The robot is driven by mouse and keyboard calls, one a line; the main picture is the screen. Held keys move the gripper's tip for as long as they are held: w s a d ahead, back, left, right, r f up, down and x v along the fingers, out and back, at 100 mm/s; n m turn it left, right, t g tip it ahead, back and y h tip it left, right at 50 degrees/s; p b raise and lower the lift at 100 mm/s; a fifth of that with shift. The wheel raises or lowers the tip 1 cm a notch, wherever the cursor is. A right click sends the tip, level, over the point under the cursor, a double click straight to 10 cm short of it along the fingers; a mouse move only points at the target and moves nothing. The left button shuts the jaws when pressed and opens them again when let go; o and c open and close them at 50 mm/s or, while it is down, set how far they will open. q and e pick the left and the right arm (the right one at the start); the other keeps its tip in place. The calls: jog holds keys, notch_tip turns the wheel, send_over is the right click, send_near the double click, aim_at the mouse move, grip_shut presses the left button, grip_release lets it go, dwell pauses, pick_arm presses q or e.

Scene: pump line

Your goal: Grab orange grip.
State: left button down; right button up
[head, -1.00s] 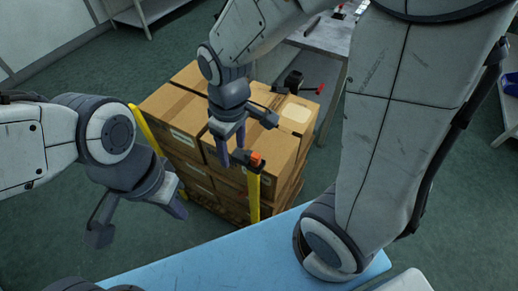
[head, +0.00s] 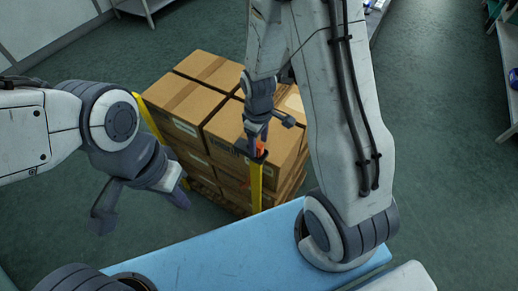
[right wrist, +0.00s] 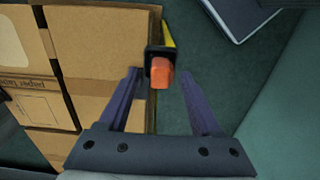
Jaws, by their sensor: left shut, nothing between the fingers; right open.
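The orange grip (right wrist: 159,73) sits on a black bracket at the top of a yellow post (head: 256,188), at the near corner of the stacked boxes. In the head view the grip (head: 261,147) is partly covered by my right gripper (head: 257,140). In the right wrist view my right gripper (right wrist: 163,95) is open, with one finger on each side of the grip and a gap to it. I cannot tell how far the fingertips reach past it.
Several cardboard boxes (head: 190,103) are stacked on a pallet under my right gripper. Another yellow post (head: 148,118) stands at their left corner. A light blue surface (head: 230,250) lies in front. Green floor is open to the right. Shelves (head: 508,75) stand at the right edge.

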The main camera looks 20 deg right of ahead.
notch_tip(320, 180, down, 2)
jog(key=shift+f, duration=0.1)
grip_shut()
